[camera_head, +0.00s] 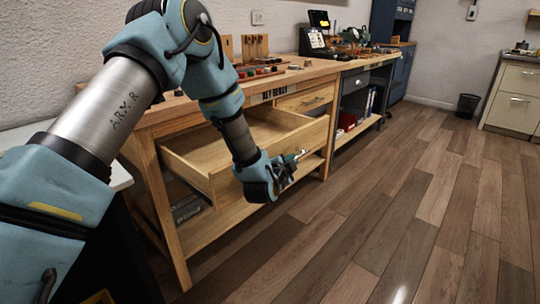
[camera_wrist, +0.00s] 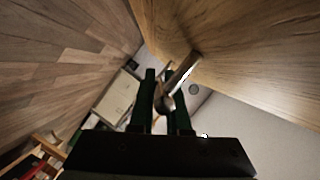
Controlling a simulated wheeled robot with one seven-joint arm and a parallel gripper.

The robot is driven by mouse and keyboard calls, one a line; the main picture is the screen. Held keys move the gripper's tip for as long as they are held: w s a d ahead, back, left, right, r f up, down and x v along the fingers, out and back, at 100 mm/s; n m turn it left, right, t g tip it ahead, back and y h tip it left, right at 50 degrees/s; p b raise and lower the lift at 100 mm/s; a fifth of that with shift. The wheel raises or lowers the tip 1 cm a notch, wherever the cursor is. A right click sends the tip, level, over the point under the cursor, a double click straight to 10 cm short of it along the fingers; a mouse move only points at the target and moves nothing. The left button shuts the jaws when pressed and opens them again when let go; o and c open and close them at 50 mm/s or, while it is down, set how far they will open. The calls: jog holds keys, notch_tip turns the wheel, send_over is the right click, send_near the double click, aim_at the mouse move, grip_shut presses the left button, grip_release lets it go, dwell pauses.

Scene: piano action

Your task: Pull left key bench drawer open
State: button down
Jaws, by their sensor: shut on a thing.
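The left key bench drawer (camera_head: 220,185) is a light wooden drawer standing well out of the bench (camera_head: 172,235), with its inside showing from above. My gripper (camera_head: 294,158) is at the drawer's front face, with the arm reaching across the drawer. The wooden drawer front (camera_wrist: 240,45) fills the upper right there. Part of the drawer is hidden behind my arm.
A second, closed drawer (camera_head: 306,99) sits to the right under the benchtop. Tools and small parts lie on top. A lower shelf (camera_head: 215,222) runs below. The wooden floor (camera_head: 390,200) in front is clear. A black bin (camera_head: 467,106) stands farther back.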

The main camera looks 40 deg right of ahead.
jog(key=s+d, duration=0.1)
jog(key=s, duration=0.6)
jog(key=shift+d+b, duration=0.2)
jog(key=shift+b, duration=0.1)
jog(key=c, duration=0.9)
grip_release()
jog(key=v, duration=1)
jog(key=shift+s+a+r, duration=0.1)
jog(key=shift+s+a, duration=0.15)
jog(key=shift+a, duration=0.05)
